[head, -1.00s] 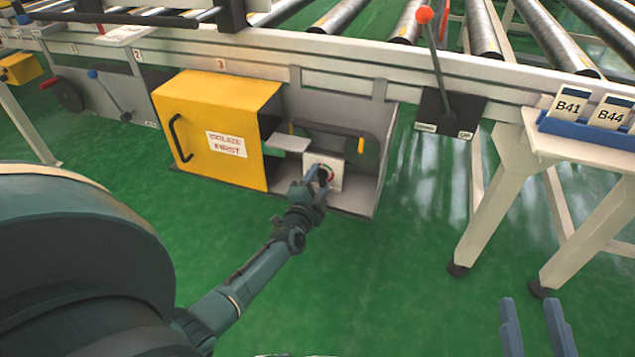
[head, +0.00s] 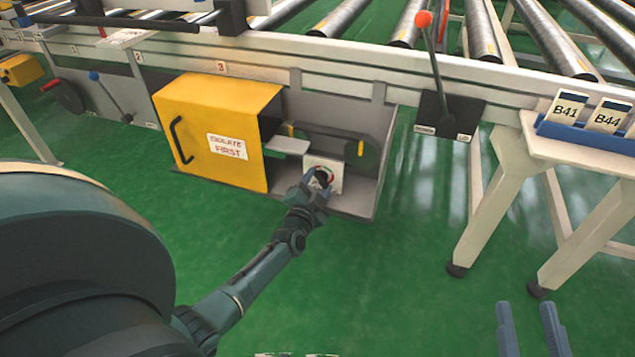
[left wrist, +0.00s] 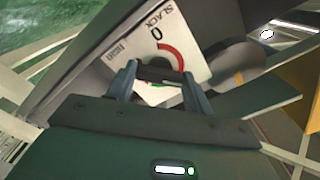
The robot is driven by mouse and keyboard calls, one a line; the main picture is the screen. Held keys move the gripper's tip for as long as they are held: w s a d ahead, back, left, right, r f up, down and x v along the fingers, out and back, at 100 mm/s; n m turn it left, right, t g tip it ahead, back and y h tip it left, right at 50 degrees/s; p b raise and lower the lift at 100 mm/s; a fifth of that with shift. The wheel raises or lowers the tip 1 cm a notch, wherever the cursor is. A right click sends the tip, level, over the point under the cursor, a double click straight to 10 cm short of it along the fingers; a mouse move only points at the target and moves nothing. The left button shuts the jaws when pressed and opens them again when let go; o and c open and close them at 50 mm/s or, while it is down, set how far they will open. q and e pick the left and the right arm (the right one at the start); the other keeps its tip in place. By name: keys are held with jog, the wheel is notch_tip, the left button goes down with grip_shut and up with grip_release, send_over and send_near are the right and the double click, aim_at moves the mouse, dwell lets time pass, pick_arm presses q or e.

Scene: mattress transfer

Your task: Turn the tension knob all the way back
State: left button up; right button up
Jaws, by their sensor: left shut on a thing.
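The tension knob (left wrist: 158,75) is a dark bar on a white dial plate (left wrist: 190,50) printed with "SLACK", "0" and a red arc. The plate also shows in the head view (head: 333,184), low inside the open guard bay under the conveyor. My left gripper (head: 319,181) is at the plate. In the left wrist view its fingers (left wrist: 157,80) are shut on the knob, one at each side. The gripper partly hides the knob and dial, and the knob's exact setting is unclear. My right gripper (head: 530,315) is open and empty at the lower right.
A yellow guard door (head: 210,135) marked "ISOLATE FIRST" stands open left of the dial. A grey ledge (head: 288,145) juts out above the dial's left. A lever with a red ball (head: 424,19) and a white table (head: 550,145) are to the right. Green floor (head: 400,270) is clear in front.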

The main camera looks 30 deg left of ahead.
pick_arm(q)
jog(key=n, duration=0.4)
jog(key=shift+n+p, duration=0.3)
jog(key=n, duration=1)
jog(key=shift+d, duration=0.1)
jog(key=n, duration=0.2)
jog(key=shift+f+n+b, duration=0.1)
jog(key=shift+n+b, duration=0.2)
jog(key=shift+b, duration=0.1)
jog(key=shift+n, duration=1.7)
pick_arm(e)
jog(key=shift+s+r, duration=0.1)
pick_arm(q)
jog(key=shift+b, duration=0.3)
jog(key=o, duration=1)
